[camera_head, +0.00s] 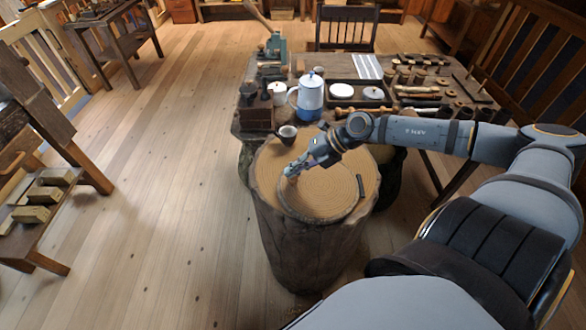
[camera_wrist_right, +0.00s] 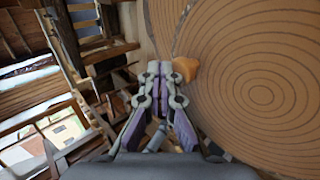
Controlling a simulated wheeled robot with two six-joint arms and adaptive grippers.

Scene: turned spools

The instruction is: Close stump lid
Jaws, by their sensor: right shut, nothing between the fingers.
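The tree stump (camera_head: 313,246) stands upright in front of the workbench. Its round lid (camera_head: 325,191), marked with rings, lies about flat on the stump top, and the lid's ringed face fills the right of the wrist view (camera_wrist_right: 262,95). A dark bar (camera_head: 361,186), perhaps a hinge, sits at the lid's right edge. A small orange-brown knob (camera_wrist_right: 186,68) is at the lid's left edge. My right gripper (camera_head: 291,171) is shut and empty, with its fingertips beside the knob; they show in the wrist view (camera_wrist_right: 160,69). I cannot tell whether they touch it. My left gripper is out of view.
The workbench behind holds a blue and white pot (camera_head: 311,97), a dark tray (camera_head: 357,98) and several turned wooden pieces. Open floor (camera_head: 170,200) lies left of the stump.

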